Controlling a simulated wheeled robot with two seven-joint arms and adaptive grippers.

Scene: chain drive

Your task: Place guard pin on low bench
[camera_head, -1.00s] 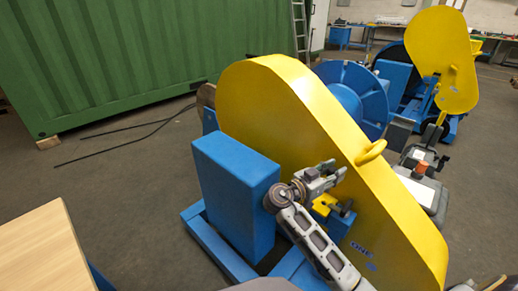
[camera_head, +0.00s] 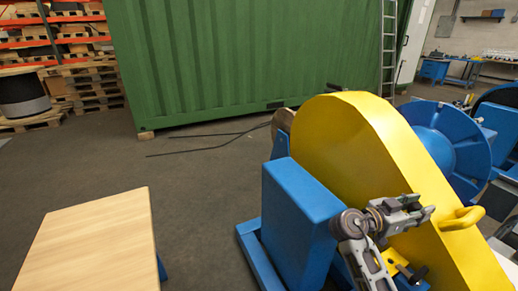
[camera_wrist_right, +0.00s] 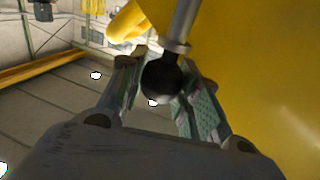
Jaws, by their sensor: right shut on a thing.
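The guard pin (camera_wrist_right: 183,28) shows in the right wrist view as a metal shaft with a dark round knob (camera_wrist_right: 163,82). My right gripper (camera_head: 424,213) is shut on the knob, with a finger on either side of it. In the head view the gripper is in front of the yellow guard (camera_head: 345,140), left of its loop handle (camera_head: 463,218); the pin cannot be made out there. The low bench (camera_head: 95,240) has a bare, light wooden top at the lower left, well apart from the gripper. My left gripper is not in view.
A blue box (camera_head: 298,210) on a blue frame stands between the bench and my right gripper. A yellow block with a dark handle (camera_head: 405,272) is below the gripper. Open floor lies behind the bench, before a green container (camera_head: 250,60).

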